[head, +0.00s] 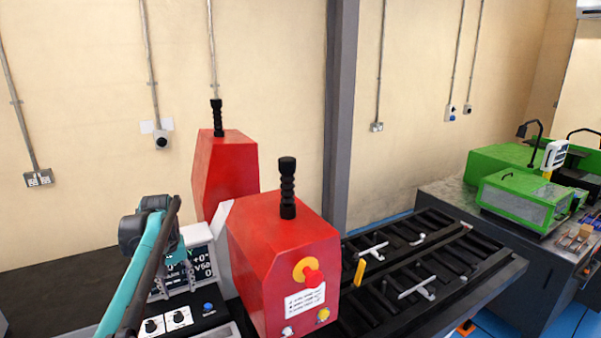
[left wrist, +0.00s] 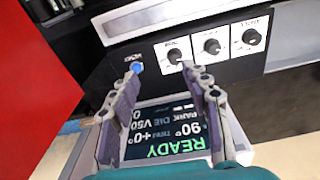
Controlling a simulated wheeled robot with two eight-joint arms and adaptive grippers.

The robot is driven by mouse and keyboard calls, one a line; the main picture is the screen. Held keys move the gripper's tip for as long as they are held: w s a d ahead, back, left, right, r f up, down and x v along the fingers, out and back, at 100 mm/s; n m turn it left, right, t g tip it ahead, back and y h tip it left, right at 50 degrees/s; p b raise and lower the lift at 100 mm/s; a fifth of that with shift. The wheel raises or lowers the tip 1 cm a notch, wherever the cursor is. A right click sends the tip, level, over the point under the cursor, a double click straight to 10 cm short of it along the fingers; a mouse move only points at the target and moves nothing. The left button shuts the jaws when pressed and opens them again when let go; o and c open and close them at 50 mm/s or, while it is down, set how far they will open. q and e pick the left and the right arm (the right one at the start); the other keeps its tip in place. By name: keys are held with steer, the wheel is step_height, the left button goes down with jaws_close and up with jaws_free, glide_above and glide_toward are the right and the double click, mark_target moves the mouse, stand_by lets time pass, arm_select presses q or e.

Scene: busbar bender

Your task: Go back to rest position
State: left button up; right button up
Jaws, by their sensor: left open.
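My left arm comes in from the lower left in the head view, and its left gripper (head: 172,277) is in front of the bender's display (head: 203,266). In the left wrist view the left gripper (left wrist: 167,72) has its two fingers apart with nothing between them. The display also shows in the left wrist view (left wrist: 165,131), with the word READY. The fingers point towards the control panel (left wrist: 275,45), which has a blue button (left wrist: 137,67) and several black knobs. I cannot tell whether a fingertip touches the panel. My right gripper is in neither view.
The red bender housing (head: 280,250) stands just right of the left gripper, with another red housing (head: 225,170) behind it. A black slatted bed (head: 430,255) extends to the right. A green machine (head: 520,198) stands on a bench at far right. A grey pillar (head: 340,120) rises behind.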

arm_select(q)
steer(key=s+d+f+m+t+b, duration=0.2)
steer(key=s+d+b, duration=0.2)
steer(key=s+d, duration=0.45)
steer(key=s+d+f+m+t+b, duration=0.1)
steer(key=s+d+f+b, duration=0.1)
steer(key=s+f, duration=0.3)
steer(key=s+d+f+m+t+b, duration=0.1)
steer(key=s+d+f+b, duration=0.2)
steer(key=s+f, duration=0.3)
steer(key=s+d+f+m+t+b, duration=0.1)
steer(key=s+d+f+t+b, duration=0.1)
steer(key=s+f, duration=0.4)
steer(key=shift+s+d+f+m+b, duration=0.15)
steer(key=shift+s+d+b, duration=0.15)
steer(key=shift+d, duration=0.25)
steer(key=shift+s+d+f+m+b, duration=0.15)
steer(key=shift+s+d, duration=0.1)
steer(key=shift+d, duration=0.3)
